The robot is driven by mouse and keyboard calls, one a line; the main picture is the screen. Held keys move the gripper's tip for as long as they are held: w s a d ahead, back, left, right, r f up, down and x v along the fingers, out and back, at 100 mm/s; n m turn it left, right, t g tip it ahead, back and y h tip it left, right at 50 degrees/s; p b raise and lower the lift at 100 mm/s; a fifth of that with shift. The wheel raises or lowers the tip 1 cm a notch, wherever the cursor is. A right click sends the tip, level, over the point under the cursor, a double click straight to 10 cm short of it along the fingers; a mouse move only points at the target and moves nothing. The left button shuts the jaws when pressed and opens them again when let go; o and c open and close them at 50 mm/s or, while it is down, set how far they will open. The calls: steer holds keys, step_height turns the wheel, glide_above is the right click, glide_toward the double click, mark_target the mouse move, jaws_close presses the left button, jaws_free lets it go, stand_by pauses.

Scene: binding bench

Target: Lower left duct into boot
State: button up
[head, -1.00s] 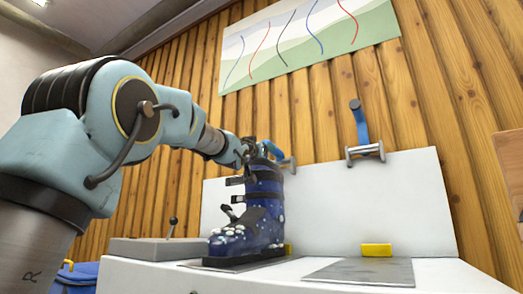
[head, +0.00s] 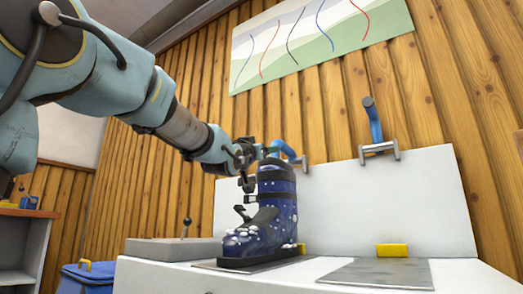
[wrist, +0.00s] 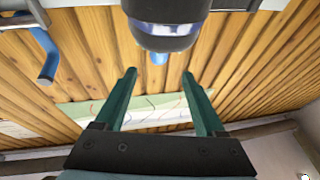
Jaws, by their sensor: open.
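The navy boot with white speckles (head: 272,205) stands upright on the bench, its toe to the left. The left duct (head: 287,150), a blue tube, bends over at the boot's top in front of its wall bracket. Whether its end is inside the boot cannot be told. My gripper (head: 262,152) is at the left of the boot's top, open. In the wrist view my gripper (wrist: 158,80) has its two green fingers apart with nothing gripped. There the boot's dark cuff (wrist: 168,30) is at the top, and a small blue piece (wrist: 159,58) shows just past it.
A second blue duct (head: 374,122) stands up from its bracket on the white back panel (head: 430,200). A bare grey plate (head: 375,274) and yellow block (head: 392,250) are at the right. A grey box with a lever (head: 172,250) is left of the boot.

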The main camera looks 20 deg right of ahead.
steer(key=shift+s+a+f, duration=0.15)
steer(key=shift+s+a, duration=0.1)
steer(key=shift+c, duration=0.3)
